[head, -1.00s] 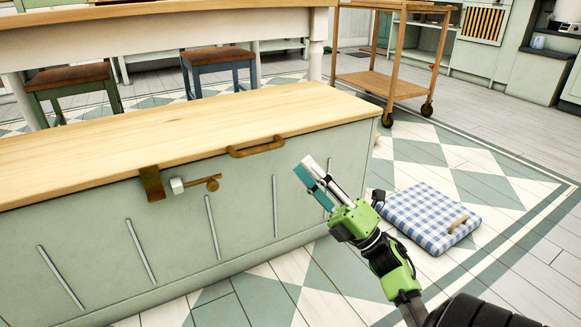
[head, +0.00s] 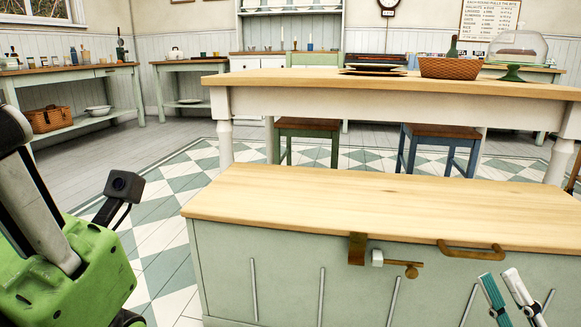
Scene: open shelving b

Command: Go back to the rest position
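My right gripper (head: 498,277) is at the bottom right of the head view, in front of the pale green chest (head: 290,250). Its teal and white fingers point up and hold nothing that I can see.
The chest has a wooden top (head: 330,205), a brass latch (head: 357,249) and a handle (head: 470,249). A long white table (head: 400,105) with a basket (head: 449,68) stands behind it, with two stools (head: 440,132) below. Open checkered floor (head: 165,205) lies left of the chest.

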